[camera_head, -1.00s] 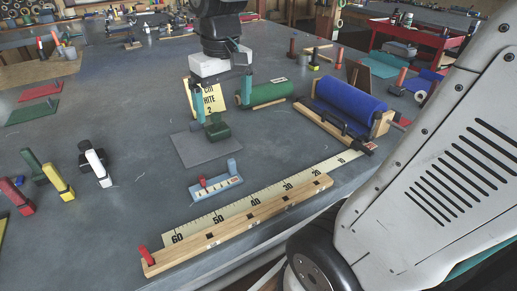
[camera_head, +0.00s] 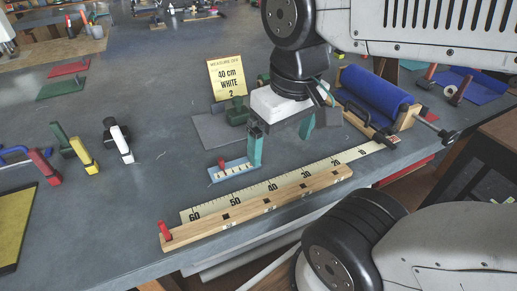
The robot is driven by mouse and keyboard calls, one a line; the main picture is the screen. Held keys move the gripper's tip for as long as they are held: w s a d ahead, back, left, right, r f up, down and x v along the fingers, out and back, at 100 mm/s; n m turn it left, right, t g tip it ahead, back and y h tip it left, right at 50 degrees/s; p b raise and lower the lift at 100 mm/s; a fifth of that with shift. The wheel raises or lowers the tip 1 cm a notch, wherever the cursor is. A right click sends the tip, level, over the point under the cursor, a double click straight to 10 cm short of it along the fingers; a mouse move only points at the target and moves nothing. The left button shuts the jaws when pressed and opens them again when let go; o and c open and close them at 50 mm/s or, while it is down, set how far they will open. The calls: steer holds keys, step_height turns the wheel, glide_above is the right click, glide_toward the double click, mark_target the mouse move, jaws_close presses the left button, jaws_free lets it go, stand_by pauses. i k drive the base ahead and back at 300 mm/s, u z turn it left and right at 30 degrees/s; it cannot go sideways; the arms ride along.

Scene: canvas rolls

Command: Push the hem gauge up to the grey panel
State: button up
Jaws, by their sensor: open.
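The hem gauge, a small pale-blue block with a scale and a red slider (camera_head: 229,173), lies flat on the table between the grey panel and the long ruler. The grey panel (camera_head: 212,132) lies flat just behind it, with a strip of table between them. A dark green block (camera_head: 237,112) stands on the panel. My gripper (camera_head: 282,136) is open, with teal fingers pointing down. Its left finger overlaps the gauge's right end in the picture and hides the gauge's blue post; I cannot tell whether it touches. Its right finger is to the right, over bare table.
A wooden bar with a red peg (camera_head: 255,208) and a cream ruler (camera_head: 277,185) run along the front edge. A "40 cm WHITE 2" card (camera_head: 228,78) stands behind the panel. A blue canvas roll (camera_head: 375,93) stands right.

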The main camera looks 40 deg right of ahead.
mark_target(234, 168)
steer(key=u, duration=0.25)
steer(key=k, duration=1.05)
steer(key=z, duration=1.1)
steer(key=i, duration=0.5)
